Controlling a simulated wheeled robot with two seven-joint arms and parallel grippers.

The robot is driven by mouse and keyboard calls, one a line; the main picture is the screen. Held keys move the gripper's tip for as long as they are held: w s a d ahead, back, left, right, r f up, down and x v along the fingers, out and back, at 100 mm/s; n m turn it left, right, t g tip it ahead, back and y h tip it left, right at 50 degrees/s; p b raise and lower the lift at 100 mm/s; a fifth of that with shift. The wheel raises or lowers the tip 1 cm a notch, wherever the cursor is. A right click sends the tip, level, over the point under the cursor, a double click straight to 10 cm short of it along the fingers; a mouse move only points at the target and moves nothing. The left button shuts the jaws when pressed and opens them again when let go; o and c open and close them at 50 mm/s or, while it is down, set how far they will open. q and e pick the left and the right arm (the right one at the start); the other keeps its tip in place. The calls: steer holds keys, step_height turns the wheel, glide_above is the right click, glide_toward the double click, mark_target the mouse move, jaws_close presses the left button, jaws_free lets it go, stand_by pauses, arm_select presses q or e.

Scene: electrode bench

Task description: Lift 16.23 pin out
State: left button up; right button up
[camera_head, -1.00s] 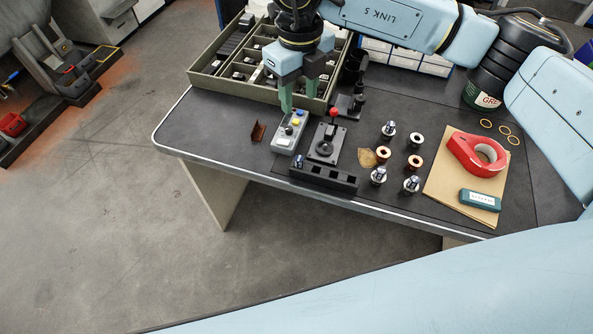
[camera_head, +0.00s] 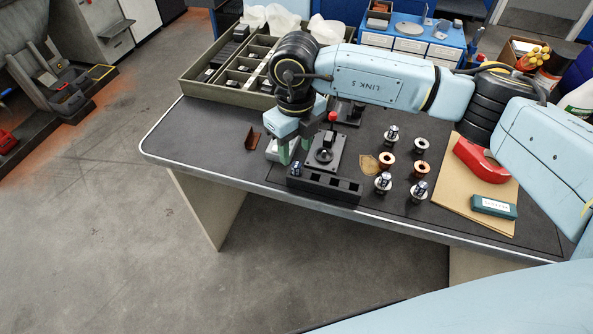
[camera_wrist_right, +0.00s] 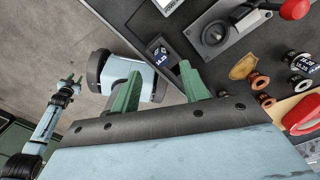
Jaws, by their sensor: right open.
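A dark rack (camera_head: 325,188) with a row of square slots lies along the table's front edge. A pin with a dark blue, white-lettered cap (camera_head: 296,169) stands in its left end slot. It also shows in the wrist view (camera_wrist_right: 158,54); its number is too small to read surely. My right gripper (camera_head: 293,156) is open and empty, its green fingers pointing down just behind and above this pin. In the wrist view the pin shows beyond the gap between the fingers (camera_wrist_right: 160,88). My left gripper (camera_wrist_right: 72,80) seems to show small at the wrist view's left; its jaws are unclear.
A black fixture with a lever (camera_head: 324,152) stands right behind the rack. A grey control box (camera_head: 277,150) is partly hidden by my gripper. Several capped pins and copper rings (camera_head: 388,160) stand to the right.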

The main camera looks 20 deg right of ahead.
mark_target(298, 166)
steer(key=f, duration=0.5)
steer(key=shift+s+d+b, duration=0.2)
steer(key=shift+b, duration=0.15)
arm_select(q)
steer(key=shift+w+r, duration=0.1)
steer(key=shift+w, duration=0.8)
arm_select(e)
steer(key=shift+c, duration=0.5)
arm_select(q)
steer(key=shift+d, duration=0.1)
arm_select(e)
jaws_close()
